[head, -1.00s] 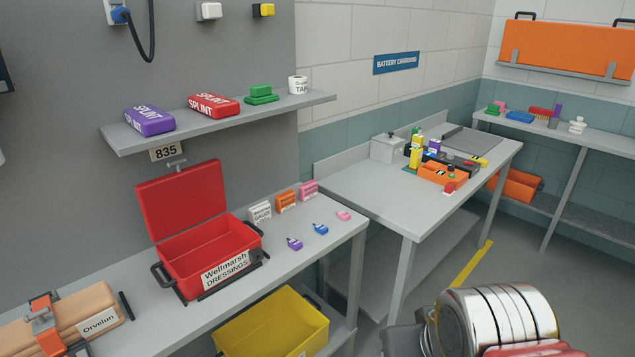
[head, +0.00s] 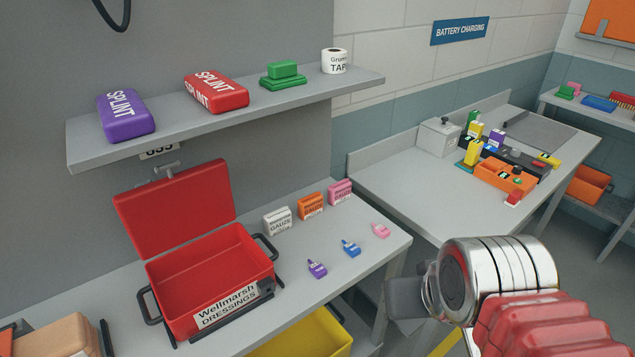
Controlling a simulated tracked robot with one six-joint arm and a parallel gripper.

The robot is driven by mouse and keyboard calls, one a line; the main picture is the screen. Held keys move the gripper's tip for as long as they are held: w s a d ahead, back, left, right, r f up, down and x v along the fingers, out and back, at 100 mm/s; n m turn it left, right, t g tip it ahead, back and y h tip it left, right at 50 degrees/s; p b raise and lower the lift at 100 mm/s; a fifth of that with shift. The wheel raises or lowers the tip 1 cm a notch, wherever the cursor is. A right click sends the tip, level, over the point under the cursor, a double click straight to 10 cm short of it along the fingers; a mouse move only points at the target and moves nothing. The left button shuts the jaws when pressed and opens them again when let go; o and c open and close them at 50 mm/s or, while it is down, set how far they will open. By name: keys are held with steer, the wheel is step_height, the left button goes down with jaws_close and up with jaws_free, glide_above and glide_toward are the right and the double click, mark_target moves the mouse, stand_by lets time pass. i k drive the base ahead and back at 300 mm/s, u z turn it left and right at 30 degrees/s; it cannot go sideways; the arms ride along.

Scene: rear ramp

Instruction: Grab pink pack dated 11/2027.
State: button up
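A pink pack (head: 340,192) stands upright on the grey bench, at the right end of a row with an orange pack (head: 311,205) and a white gauze pack (head: 278,221). The print on the pink pack is too small for me to read a date. A small pink item (head: 381,230) lies nearer the bench's right edge. My gripper (head: 405,302) shows only as a dark grey shape at lower right, in front of the bench edge and apart from the packs. Its fingers are not clear.
An open, empty red Wellmarsh Dressings box (head: 208,270) stands left of the packs. Small purple (head: 317,268) and blue (head: 351,248) items lie before them. A shelf (head: 225,118) with splints and tape overhangs behind. A yellow bin (head: 305,335) is below.

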mark_target(339, 192)
steer(key=u, duration=0.55)
steer(key=i, duration=0.8)
steer(key=u, duration=0.55)
